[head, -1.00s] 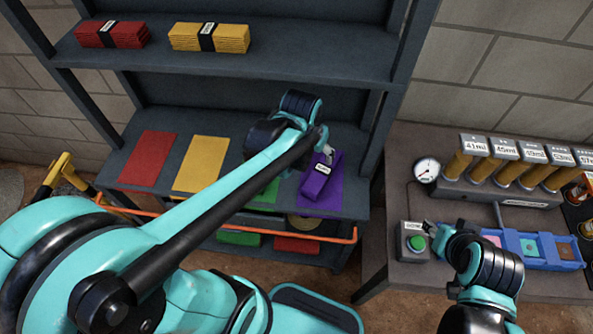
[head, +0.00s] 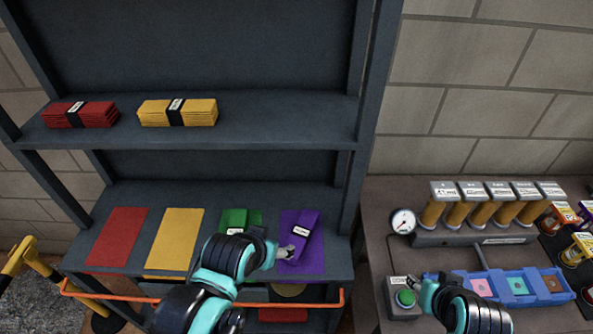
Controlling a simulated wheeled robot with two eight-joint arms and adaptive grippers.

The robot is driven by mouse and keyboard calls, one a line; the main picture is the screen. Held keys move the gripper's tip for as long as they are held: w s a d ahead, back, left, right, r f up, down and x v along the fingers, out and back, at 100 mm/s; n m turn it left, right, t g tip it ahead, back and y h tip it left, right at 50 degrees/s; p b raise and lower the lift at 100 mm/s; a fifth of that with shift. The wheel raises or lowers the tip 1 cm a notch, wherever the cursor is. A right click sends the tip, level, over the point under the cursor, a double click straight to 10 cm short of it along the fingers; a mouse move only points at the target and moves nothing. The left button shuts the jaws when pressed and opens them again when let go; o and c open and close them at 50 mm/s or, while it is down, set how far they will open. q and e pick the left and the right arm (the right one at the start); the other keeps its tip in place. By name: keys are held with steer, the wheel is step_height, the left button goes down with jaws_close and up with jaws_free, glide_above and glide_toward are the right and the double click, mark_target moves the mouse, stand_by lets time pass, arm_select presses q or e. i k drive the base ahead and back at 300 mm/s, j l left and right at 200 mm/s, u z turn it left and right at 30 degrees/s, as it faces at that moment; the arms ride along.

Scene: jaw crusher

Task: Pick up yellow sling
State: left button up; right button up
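The yellow sling (head: 155,112) is a folded bundle with a black labelled band. It lies on the upper shelf, right of the red sling (head: 80,114). My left gripper (head: 288,251) is low over the shelf below, by the lower left edge of the purple sling (head: 303,232). It is well below and right of the yellow sling. Its fingers are small and partly hidden, so I cannot tell whether they are open or touch the purple sling. My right gripper (head: 416,283) is near the green button box (head: 405,298); its finger opening is unclear.
The lower shelf has red (head: 117,238), yellow (head: 174,240) and purple mats. A green sling (head: 233,220) lies there, partly behind my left arm. An orange rail (head: 110,295) crosses the front. The upper shelf is clear right of the yellow sling.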

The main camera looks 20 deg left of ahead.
mark_target(180, 112)
steer(key=u, duration=1.4)
